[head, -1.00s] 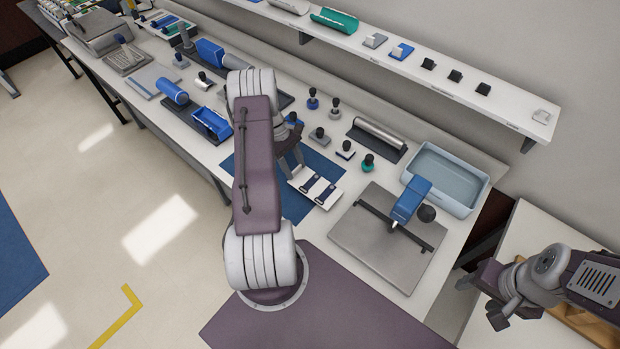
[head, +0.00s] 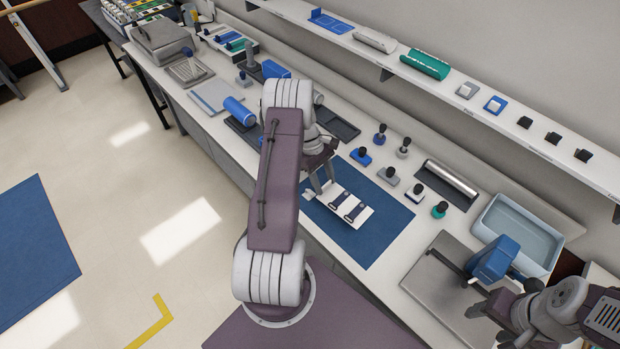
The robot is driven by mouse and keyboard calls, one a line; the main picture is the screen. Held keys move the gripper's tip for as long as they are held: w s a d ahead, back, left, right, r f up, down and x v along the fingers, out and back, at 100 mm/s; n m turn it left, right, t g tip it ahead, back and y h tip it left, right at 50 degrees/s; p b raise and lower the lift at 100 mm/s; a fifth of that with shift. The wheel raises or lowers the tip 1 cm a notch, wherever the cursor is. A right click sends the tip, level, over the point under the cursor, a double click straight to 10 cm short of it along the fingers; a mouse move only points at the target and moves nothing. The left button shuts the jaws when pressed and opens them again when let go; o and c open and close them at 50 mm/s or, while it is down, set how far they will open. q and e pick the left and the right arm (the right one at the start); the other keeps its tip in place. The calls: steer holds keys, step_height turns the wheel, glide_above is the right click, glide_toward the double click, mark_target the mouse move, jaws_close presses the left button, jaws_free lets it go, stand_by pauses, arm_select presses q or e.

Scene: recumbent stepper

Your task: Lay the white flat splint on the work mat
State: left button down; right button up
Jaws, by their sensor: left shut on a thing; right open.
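The white flat splint (head: 352,212) with dark straps is in the head view, over the blue work mat (head: 388,232). My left gripper (head: 322,188) is shut on the splint near its left end. The splint looks level, and the mat shows around its right end. I cannot tell whether it touches the mat or hangs just above it. My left arm hides part of the bench to the left. My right gripper (head: 488,322) is open and empty at the lower right, in front of the grey board.
Several small stamp-like tools (head: 388,176) stand behind the mat. A roller (head: 447,181) lies at the back. On the right are a grey board (head: 432,290) with a blue-headed press (head: 495,260) and a pale blue tub (head: 520,232). A shelf runs above.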

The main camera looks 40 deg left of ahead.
mark_target(331, 188)
arm_select(q)
steer(key=shift+m, duration=0.3)
steer(key=d, duration=0.1)
steer(key=w+d+r, duration=0.1)
steer(key=d, duration=0.2)
steer(key=shift+w+d+r, duration=0.3)
steer(key=shift+w+r, duration=0.05)
steer(key=shift+s+a, duration=0.1)
steer(key=shift+s, duration=0.05)
steer(key=shift+s+a+f+b, duration=0.15)
steer(key=shift+a+f+b, duration=0.25)
steer(key=shift+a+f, duration=0.5)
steer(key=f+b, duration=0.1)
steer(key=f, duration=0.1)
steer(key=f+b, duration=0.1)
steer(key=f, duration=0.1)
steer(key=f+b, duration=0.1)
steer(key=b, duration=0.1)
steer(key=shift+d+f, duration=0.35)
steer(key=shift+f, duration=0.05)
steer(key=shift+a+f, duration=0.15)
arm_select(e)
steer(key=f, duration=0.1)
steer(key=d+f, duration=0.1)
steer(key=f, duration=0.1)
steer(key=d+f, duration=0.1)
steer(key=shift+w+d+f, duration=0.1)
steer(key=shift+w+f, duration=0.1)
steer(key=shift+f, duration=0.15)
